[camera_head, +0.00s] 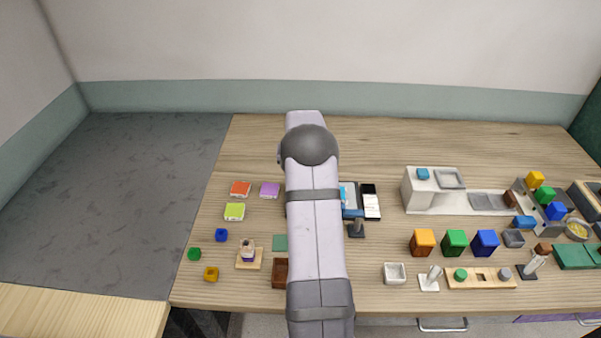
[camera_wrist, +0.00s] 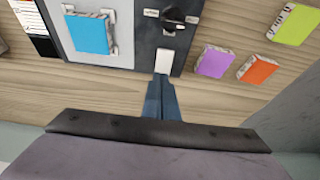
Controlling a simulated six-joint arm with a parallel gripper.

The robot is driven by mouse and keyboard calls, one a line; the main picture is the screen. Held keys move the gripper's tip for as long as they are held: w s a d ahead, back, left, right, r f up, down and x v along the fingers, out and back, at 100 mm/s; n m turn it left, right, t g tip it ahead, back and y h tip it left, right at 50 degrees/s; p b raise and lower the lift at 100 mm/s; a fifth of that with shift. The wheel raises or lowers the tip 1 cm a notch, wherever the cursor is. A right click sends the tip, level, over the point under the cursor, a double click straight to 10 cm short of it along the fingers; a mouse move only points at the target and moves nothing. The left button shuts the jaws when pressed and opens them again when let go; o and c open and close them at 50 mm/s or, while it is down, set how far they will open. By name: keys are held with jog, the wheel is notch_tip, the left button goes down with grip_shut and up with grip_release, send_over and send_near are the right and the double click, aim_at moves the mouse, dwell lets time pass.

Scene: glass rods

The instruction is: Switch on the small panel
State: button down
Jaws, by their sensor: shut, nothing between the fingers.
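In the wrist view a dark grey panel (camera_wrist: 150,38) carries a black knob or lever (camera_wrist: 172,20) and a small white piece (camera_wrist: 163,63) at its near edge. A lighter grey part with a blue square (camera_wrist: 89,34) adjoins it on the left. My gripper (camera_wrist: 162,78) is shut and empty, its fingertips right at the white piece; I cannot tell whether they touch it. In the head view my arm covers the gripper and much of this panel, and only its right part with the blue square (camera_head: 343,195) shows.
A black-and-white card-like object (camera_head: 371,202) lies right of the panel. Purple (camera_head: 270,190), orange (camera_head: 241,189) and lime (camera_head: 234,211) blocks lie to its left. A white sink unit (camera_head: 432,190) and several coloured boxes stand farther right. The wooden table behind the panel is clear.

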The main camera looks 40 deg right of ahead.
jog(key=shift+x, duration=0.95)
jog(key=shift+s+a, duration=0.15)
jog(key=shift+f+b, duration=0.3)
jog(key=shift+f, duration=0.15)
jog(key=shift+r, duration=0.2)
jog(key=shift+f, duration=0.1)
jog(key=shift+s+a, duration=0.55)
